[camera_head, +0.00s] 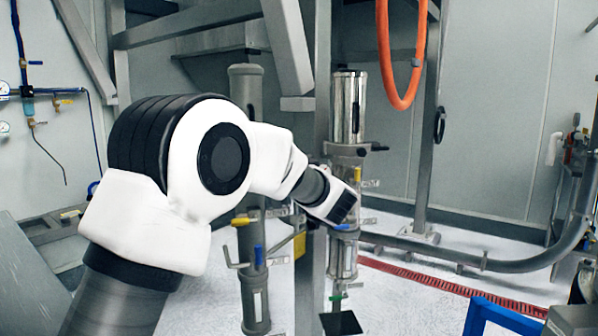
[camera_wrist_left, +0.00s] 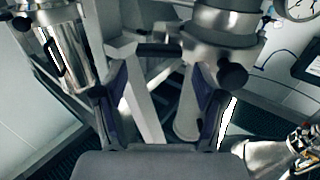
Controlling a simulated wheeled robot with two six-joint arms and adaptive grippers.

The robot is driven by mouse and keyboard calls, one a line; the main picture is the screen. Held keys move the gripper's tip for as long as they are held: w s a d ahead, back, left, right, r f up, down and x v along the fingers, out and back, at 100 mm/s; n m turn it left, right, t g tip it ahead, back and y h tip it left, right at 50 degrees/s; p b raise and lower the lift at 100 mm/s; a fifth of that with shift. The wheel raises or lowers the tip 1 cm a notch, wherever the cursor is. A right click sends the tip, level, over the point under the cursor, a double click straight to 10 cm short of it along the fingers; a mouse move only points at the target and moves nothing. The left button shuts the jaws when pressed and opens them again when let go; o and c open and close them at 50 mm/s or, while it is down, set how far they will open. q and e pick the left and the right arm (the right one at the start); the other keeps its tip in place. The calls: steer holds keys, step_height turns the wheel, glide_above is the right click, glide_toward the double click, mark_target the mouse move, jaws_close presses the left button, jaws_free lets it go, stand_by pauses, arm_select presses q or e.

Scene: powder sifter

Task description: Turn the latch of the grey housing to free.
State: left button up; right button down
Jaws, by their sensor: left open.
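A grey cylindrical housing (camera_head: 246,88) stands left of centre in the head view, partly hidden below by my left arm. What looks like the same grey housing (camera_wrist_left: 225,22) is at the upper right of the wrist view. A black bar (camera_wrist_left: 158,50), apparently its latch handle, sticks out to the left of its collar. A black knob (camera_wrist_left: 232,76) is on the collar's right. My left gripper (camera_wrist_left: 160,105) is open, its fingers below the bar with nothing held between them. In the head view my left gripper (camera_head: 340,208) is small and partly turned away. My right gripper is not seen.
A shiny metal cylinder (camera_head: 348,105) stands to the right, also seen in the wrist view (camera_wrist_left: 70,50). An orange hose (camera_head: 388,60) hangs behind. Grey frame posts (camera_head: 425,120) and pipes crowd the area. A blue frame (camera_head: 500,318) is at the lower right.

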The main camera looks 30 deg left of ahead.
arm_select(q)
steer(key=x, duration=0.3)
steer(key=shift+w+a, duration=0.2)
steer(key=shift+w, duration=0.05)
steer(key=c, duration=0.9)
steer(key=shift+n, duration=0.3)
steer(key=n+b, duration=0.2)
steer(key=n, duration=0.6)
steer(key=n+b, duration=0.3)
steer(key=n, duration=0.6)
steer(key=shift+f+b, duration=0.2)
steer(key=shift+b, duration=0.15)
steer(key=shift+n, duration=0.3)
steer(key=o, duration=0.9)
